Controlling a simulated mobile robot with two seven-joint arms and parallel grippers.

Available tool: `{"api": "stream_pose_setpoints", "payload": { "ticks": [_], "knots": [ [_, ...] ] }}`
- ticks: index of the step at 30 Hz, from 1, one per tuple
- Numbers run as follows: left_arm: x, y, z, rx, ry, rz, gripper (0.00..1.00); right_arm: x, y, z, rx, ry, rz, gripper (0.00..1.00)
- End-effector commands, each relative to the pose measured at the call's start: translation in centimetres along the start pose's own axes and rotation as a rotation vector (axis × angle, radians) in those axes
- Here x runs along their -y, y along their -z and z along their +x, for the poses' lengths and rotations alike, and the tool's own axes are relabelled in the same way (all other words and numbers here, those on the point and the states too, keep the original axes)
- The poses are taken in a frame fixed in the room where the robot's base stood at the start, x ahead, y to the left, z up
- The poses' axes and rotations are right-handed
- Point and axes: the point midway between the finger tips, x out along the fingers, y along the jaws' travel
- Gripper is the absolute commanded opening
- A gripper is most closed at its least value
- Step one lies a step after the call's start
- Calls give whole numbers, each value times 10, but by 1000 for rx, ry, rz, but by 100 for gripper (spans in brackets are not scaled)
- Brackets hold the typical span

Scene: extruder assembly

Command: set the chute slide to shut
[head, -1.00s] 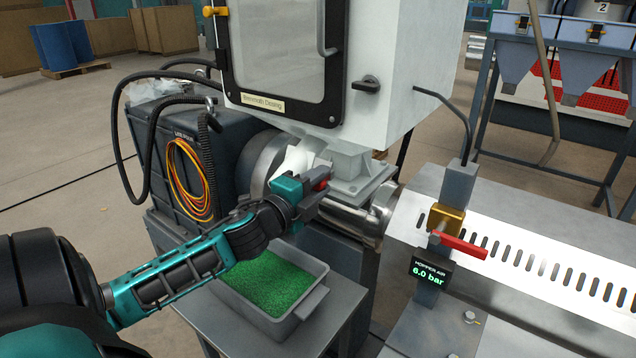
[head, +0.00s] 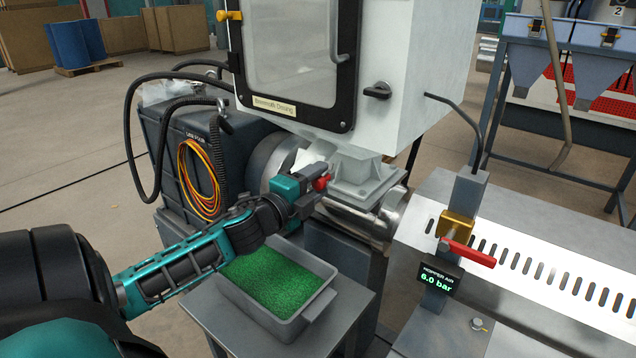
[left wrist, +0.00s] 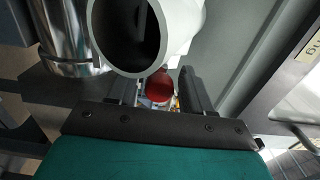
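The chute slide's red knob (head: 322,183) shows beside the grey flanged block (head: 365,178) under the white machine housing. My left gripper (head: 312,197) is at the knob, reaching in from the left. In the left wrist view the red knob (left wrist: 158,86) lies between the two dark fingers of my left gripper (left wrist: 160,92), with gaps showing at its sides, so the fingers look open around it. The slide plate itself is mostly hidden. A white open-ended pipe (left wrist: 147,38) is just above the knob in that view. My right gripper is not in view.
A grey tray (head: 318,310) of green granules stands on a small table below my left arm. A post with a red lever (head: 470,254) and a display reading 6.0 bar stands at right. Black hoses (head: 160,130) loop at left.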

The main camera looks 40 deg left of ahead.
Motion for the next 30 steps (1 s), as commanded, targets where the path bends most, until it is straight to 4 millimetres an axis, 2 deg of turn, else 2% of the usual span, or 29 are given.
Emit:
{"api": "stream_pose_setpoints", "payload": {
  "ticks": [9,14,20,30],
  "knots": [
    [0,2,0,-4,1,-1,57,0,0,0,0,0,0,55],
    [0,2,-9,-5,0,-3,57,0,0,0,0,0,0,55],
    [-2,2,-38,-4,-3,-3,57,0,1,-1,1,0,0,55],
    [-1,1,-98,-1,-2,-3,57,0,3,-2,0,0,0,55]
  ]
}}
